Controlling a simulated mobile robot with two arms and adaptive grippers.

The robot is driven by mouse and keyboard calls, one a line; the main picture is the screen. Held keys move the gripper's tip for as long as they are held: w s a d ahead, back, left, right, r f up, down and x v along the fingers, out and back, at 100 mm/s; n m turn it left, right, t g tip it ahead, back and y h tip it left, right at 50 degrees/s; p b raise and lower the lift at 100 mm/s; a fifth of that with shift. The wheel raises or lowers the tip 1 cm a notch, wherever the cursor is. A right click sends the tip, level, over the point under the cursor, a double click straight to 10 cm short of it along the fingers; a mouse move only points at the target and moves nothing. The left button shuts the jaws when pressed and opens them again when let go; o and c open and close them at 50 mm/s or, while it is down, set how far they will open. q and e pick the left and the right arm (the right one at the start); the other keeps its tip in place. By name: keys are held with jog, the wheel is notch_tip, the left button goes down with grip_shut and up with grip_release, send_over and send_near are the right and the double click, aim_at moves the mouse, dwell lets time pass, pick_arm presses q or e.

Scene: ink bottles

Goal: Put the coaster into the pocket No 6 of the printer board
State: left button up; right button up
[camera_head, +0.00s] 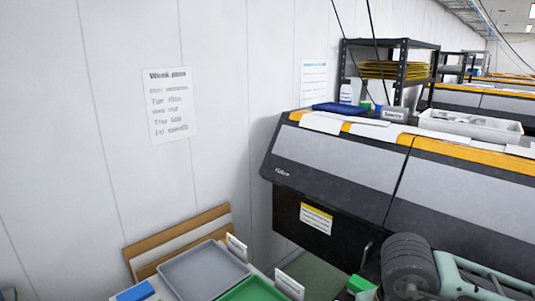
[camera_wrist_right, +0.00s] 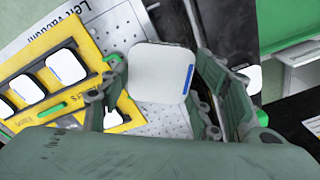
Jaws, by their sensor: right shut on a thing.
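In the right wrist view my right gripper (camera_wrist_right: 162,90) is shut on a white, rounded-square coaster (camera_wrist_right: 158,70) with a blue mark at its right edge. The coaster is between the two grey-green fingers, over a perforated metal bed. The yellow printer board (camera_wrist_right: 93,50) lies to the left, tilted in the picture. Several white coasters sit in its pockets, such as one near the top (camera_wrist_right: 66,66). I cannot read the pocket numbers, so pocket No 6 cannot be picked out. The fingers hide part of the board. My left gripper is not in view.
In the head view a large grey printer (camera_head: 330,160) stands at the right. A grey tray (camera_head: 205,268) and a green tray (camera_head: 255,290) are at the lower middle. A white bin (camera_head: 470,125) rests on the printer. In the wrist view a green bar (camera_wrist_right: 52,109) lies by the board.

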jog(key=n, duration=0.3)
jog(key=shift+s, duration=0.25)
jog(key=n, duration=0.5)
jog(key=shift+s, duration=0.4)
jog(key=n, duration=0.3)
jog(key=s+n, duration=0.1)
jog(key=n, duration=0.3)
jog(key=shift+s+f, duration=0.15)
jog(key=shift+f, duration=0.05)
jog(key=shift+d, duration=0.1)
